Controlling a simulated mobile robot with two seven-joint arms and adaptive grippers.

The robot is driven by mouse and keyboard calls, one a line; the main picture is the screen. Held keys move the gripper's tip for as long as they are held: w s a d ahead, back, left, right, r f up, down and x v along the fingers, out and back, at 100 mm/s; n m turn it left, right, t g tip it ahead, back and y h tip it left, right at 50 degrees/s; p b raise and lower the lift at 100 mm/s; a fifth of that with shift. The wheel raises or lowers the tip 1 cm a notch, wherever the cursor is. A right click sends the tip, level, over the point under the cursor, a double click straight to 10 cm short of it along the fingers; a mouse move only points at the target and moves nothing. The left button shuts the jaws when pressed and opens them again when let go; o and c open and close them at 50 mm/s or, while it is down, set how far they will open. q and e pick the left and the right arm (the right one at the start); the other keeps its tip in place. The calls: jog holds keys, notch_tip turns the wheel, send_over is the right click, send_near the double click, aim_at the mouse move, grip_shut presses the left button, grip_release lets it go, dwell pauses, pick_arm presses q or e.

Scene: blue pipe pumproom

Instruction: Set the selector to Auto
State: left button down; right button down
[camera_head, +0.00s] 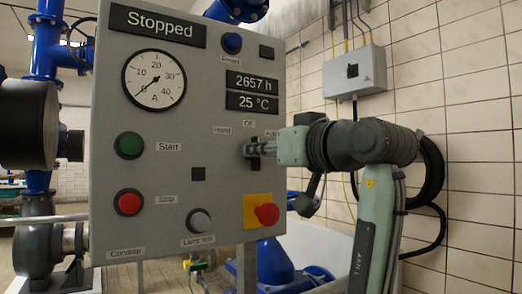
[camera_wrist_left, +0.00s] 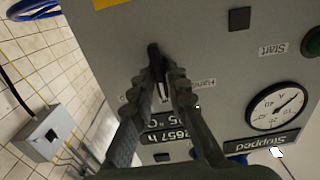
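The selector (camera_wrist_left: 154,52) is a small black knob on the grey control panel (camera_head: 215,200). Labels reading Hand, Off and Auto stand around it, Hand at the left and Auto at the right in the head view. My left gripper (camera_head: 252,149) is at the knob; in the left wrist view its two fingers (camera_wrist_left: 162,82) lie close on either side of it and look shut on it. The fingers hide much of the knob, so I cannot tell which label it points to. The display (camera_head: 158,22) reads Stopped. My right gripper is in neither view.
Below the selector sits a red emergency button (camera_head: 266,214) on a yellow plate. Green Start (camera_head: 130,145) and red Stop (camera_head: 129,202) buttons are at the left, with a gauge (camera_head: 154,80) above. A grey switch box (camera_head: 354,72) hangs on the tiled wall at the right.

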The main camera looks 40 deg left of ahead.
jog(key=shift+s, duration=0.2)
pick_arm(q)
jog(key=shift+m, duration=0.3)
jog(key=shift+w+d+f+m+p, duration=0.15)
jog(key=shift+m+p, duration=0.35)
jog(key=shift+m, duration=1.6)
jog(key=shift+w+a+r+m+p, duration=0.1)
jog(key=shift+m+p, duration=0.4)
jog(key=shift+m, duration=1.6)
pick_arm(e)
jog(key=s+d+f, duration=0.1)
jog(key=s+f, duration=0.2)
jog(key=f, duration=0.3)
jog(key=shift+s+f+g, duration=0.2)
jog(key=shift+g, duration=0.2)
pick_arm(q)
jog(key=c, duration=1.6)
grip_release()
